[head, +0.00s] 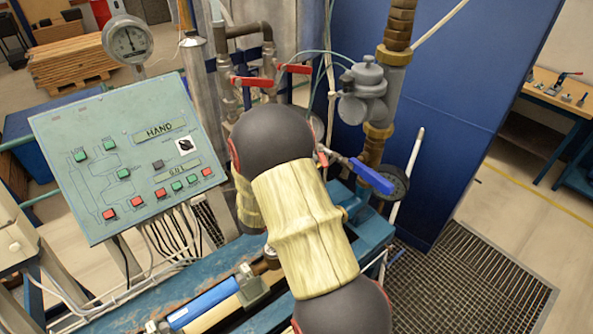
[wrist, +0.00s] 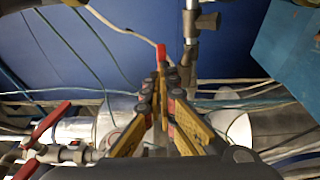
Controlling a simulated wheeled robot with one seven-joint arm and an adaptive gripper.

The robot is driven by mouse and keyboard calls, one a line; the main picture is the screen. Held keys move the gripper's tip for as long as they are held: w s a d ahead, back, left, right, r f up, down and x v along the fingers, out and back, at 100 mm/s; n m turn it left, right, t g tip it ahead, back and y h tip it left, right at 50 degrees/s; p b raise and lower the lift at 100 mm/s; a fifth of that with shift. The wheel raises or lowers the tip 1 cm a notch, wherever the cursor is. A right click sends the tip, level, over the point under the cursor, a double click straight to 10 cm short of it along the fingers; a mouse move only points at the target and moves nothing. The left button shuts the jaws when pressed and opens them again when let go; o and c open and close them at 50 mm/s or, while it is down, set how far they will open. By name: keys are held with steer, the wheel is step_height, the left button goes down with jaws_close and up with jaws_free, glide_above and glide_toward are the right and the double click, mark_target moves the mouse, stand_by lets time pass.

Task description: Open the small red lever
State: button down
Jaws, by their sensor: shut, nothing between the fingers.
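In the head view, two red levers sit on the pipes behind the panel: one at left (head: 252,82) and a shorter-looking one at right (head: 295,69). In the wrist view, a small red lever end (wrist: 161,54) shows just beyond the fingertips, close to a vertical metal pipe. Another red lever (wrist: 48,122) sits on a valve at the left. My gripper (wrist: 166,78) is shut and empty, its yellow and dark fingers pointing toward the small red end. Whether they touch it, I cannot tell. My arm hides the gripper in the head view.
A green control panel (head: 130,155) stands at left, with a gauge (head: 127,40) above it. A blue lever (head: 371,175) and a grey regulator (head: 367,92) are right of my arm. Thin hoses and cables (wrist: 75,45) run around the pipes. The floor grate (head: 470,285) is clear.

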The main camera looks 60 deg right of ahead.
steer(key=shift+s+d+f+b, duration=0.1)
steer(key=shift+s+d+b, duration=0.2)
steer(key=shift+s+b, duration=0.65)
steer(key=shift+s+d+b, duration=0.3)
steer(key=shift+s+b, duration=0.25)
steer(key=shift+b, duration=0.75)
steer(key=shift+s, duration=0.1)
